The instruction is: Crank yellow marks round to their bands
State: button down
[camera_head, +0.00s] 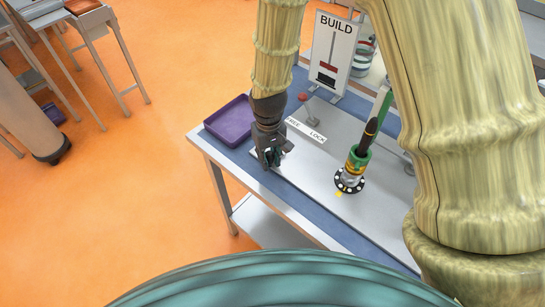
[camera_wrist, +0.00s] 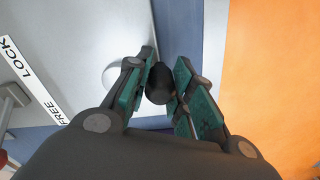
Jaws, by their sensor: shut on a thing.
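My gripper (camera_head: 271,158) is over the left edge of the pale plate (camera_head: 302,177). In the wrist view my gripper (camera_wrist: 165,92) has its green-padded fingers closed around a black rounded knob (camera_wrist: 159,80). What the knob is fixed to is hidden. A white round part (camera_wrist: 115,72) shows on the plate just left of the fingers. To the right in the head view stands a post with a green collar (camera_head: 357,160) and an upright black handle (camera_head: 368,137). Its base is a black ring with white dots (camera_head: 349,181), with a yellow mark (camera_head: 339,194) at its front. Bands cannot be made out.
A FREE/LOCK label (camera_head: 305,130) with a grey lever (camera_head: 313,116) lies behind my gripper. A purple tray (camera_head: 231,121) sits at the table's left. A BUILD sign (camera_head: 333,52) stands at the back. Orange floor (camera_head: 120,190) is open to the left.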

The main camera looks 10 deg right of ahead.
jog(key=shift+w+a+m, duration=0.2)
jog(key=shift+w+m, duration=0.05)
jog(key=shift+m, duration=0.45)
jog(key=c, duration=1.2)
grip_release()
jog(key=shift+r, duration=0.15)
notch_tip(320, 180, up, 12)
jog(key=shift+f, duration=0.15)
